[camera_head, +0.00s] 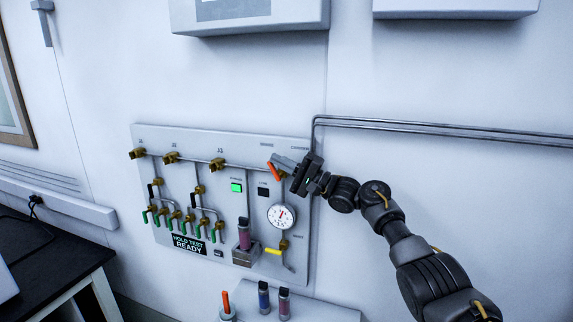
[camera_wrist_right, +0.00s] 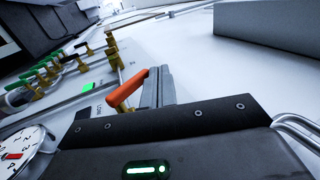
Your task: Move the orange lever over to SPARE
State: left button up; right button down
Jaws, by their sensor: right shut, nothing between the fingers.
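The orange lever (camera_head: 274,171) sits near the upper right of the wall panel (camera_head: 155,137), beside the labels at the panel's top edge. It also shows in the right wrist view (camera_wrist_right: 128,88), slanting up to the right against my fingers. My right gripper (camera_head: 281,163) is at the lever from the right, with its fingers (camera_wrist_right: 158,86) shut together and nothing between them. The fingers are close beside the lever's upper end; I cannot tell whether they touch it. The lever's pivot is partly hidden by the fingers. My left gripper is not in view.
A round gauge (camera_head: 281,216) lies just below the lever, with a yellow lever (camera_head: 272,251) under it. Brass valves with green handles (camera_head: 171,222) fill the panel's left side. Metal pipes (camera_head: 430,126) run right along the wall. A shelf below holds small vials (camera_head: 264,297).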

jog(key=shift+w+a, duration=0.2)
jog(key=shift+a, duration=0.15)
dwell(1.6)
jog(key=d+r+p, duration=0.1)
jog(key=s+d+r+p, duration=0.1)
jog(key=p, duration=0.1)
jog(key=shift+d+r, duration=0.3)
jog(key=s+d+r+b, duration=0.3)
jog(key=d+r, duration=0.2)
jog(key=d, duration=0.3)
jog(key=shift+s+b, duration=0.3)
jog(key=shift+b, duration=0.1)
jog(key=shift+d, duration=0.1)
